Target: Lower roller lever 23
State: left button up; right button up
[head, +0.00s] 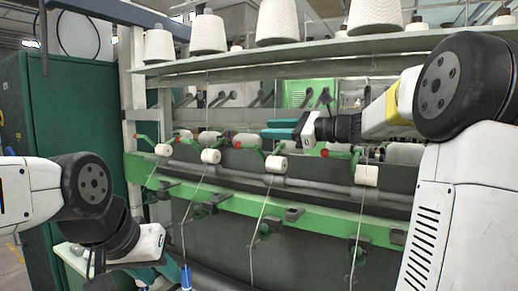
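A row of roller levers runs along the spinning frame (320,213). Each has a green arm, most with a red tip, and a white roller. White rollers show at the far left (163,150), left of centre (211,156), centre (276,164) and right (366,175). No number is readable, so I cannot tell which is lever 23. My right gripper (279,130) has teal fingers pointing left, just above the centre lever in the picture; contact and opening are unclear. My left gripper (172,272) is low at left, away from the levers, its fingers partly hidden.
White yarn cones (278,22) stand on a shelf (300,55) above the levers. Thin yarns run down past the rollers. A green cabinet (75,115) stands at the left. A blue-tipped item (186,276) is near my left gripper.

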jog(key=s+a+f+n+g+h, duration=0.2)
jog(key=s+f+n+h, duration=0.15)
jog(key=s+f, duration=0.3)
jog(key=s+a+f+n+g+h, duration=0.25)
jog(key=s+f+n, duration=0.25)
jog(key=s, duration=0.3)
jog(key=s+d+f+n+t+h, duration=0.1)
jog(key=s+d+f+n+h, duration=0.5)
jog(key=s+f+n, duration=0.5)
jog(key=s+d, duration=0.2)
jog(key=s, duration=0.1)
jog(key=shift+d+f+h, duration=0.3)
